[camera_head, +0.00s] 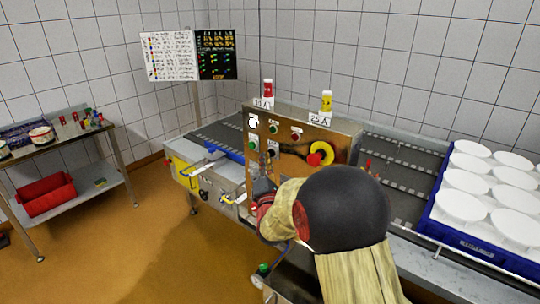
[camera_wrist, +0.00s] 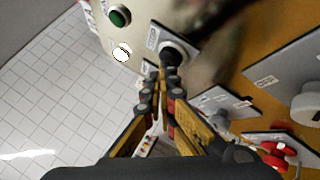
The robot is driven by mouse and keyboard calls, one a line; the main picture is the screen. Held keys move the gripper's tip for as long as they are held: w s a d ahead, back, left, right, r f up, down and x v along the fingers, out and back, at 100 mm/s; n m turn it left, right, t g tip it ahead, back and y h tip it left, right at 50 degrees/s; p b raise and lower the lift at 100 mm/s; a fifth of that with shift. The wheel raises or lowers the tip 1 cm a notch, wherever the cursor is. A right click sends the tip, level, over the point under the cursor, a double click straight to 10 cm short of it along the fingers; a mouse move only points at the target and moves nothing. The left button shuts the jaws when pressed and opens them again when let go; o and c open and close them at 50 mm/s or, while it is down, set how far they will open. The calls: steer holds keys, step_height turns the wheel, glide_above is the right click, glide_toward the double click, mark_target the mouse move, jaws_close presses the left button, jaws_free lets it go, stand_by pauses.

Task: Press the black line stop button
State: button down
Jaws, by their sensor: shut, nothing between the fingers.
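The black button (camera_wrist: 172,55) sits in a grey collar on a labelled plate in the wrist view. My gripper (camera_wrist: 161,78) is shut and empty, with its fingertips right at the near edge of this button. I cannot tell whether they touch it or whether the button is pushed in. In the head view, the metal control panel (camera_head: 284,165) stands in the middle, and my arm covers its lower part. My fingertips are hard to make out there.
A green button (camera_wrist: 119,17) and a white one (camera_wrist: 122,52) are close beside the black button. A red emergency stop on a yellow ring (camera_head: 320,153) is on the panel's right. A blue crate of white moulds (camera_head: 480,253) stands at right.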

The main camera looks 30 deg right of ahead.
steer(key=shift+s+a, duration=0.2)
steer(key=shift+a, duration=0.35)
steer(key=shift+a, duration=0.1)
steer(key=a, duration=0.1)
steer(key=s+a, duration=0.1)
steer(key=a, duration=0.2)
steer(key=shift+s+a+b, duration=0.3)
steer(key=shift+s, duration=0.05)
stand_by(0.7)
